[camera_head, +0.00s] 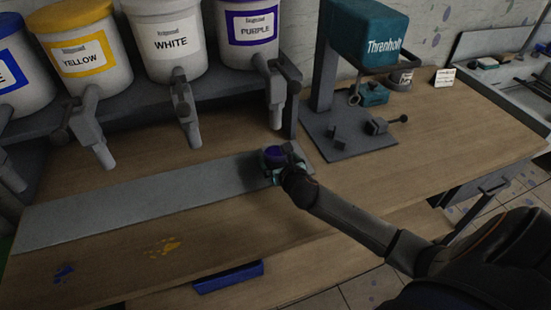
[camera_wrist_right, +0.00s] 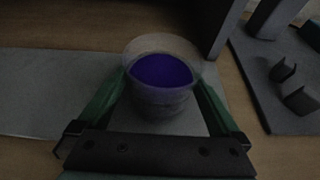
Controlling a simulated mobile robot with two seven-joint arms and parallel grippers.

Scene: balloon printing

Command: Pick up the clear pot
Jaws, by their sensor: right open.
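The clear pot (camera_wrist_right: 162,78) stands upright with purple paint inside, between the two green fingers of my right gripper (camera_wrist_right: 160,108) in the right wrist view. The fingers are open on either side of it; I cannot tell whether either touches it. In the head view the pot (camera_head: 272,153) shows as a small purple-filled cup at the right end of a grey strip (camera_head: 130,200), below the purple bucket's spout. My right gripper (camera_head: 280,168) partly hides it there. My left gripper is in neither view.
White, yellow, blue and purple (camera_head: 250,32) labelled buckets stand on a shelf, their taps (camera_head: 275,88) overhanging the pot's area. A teal Threnholt press (camera_head: 365,40) with a dark base stands to the right. A blue tray (camera_head: 228,276) is at the front edge.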

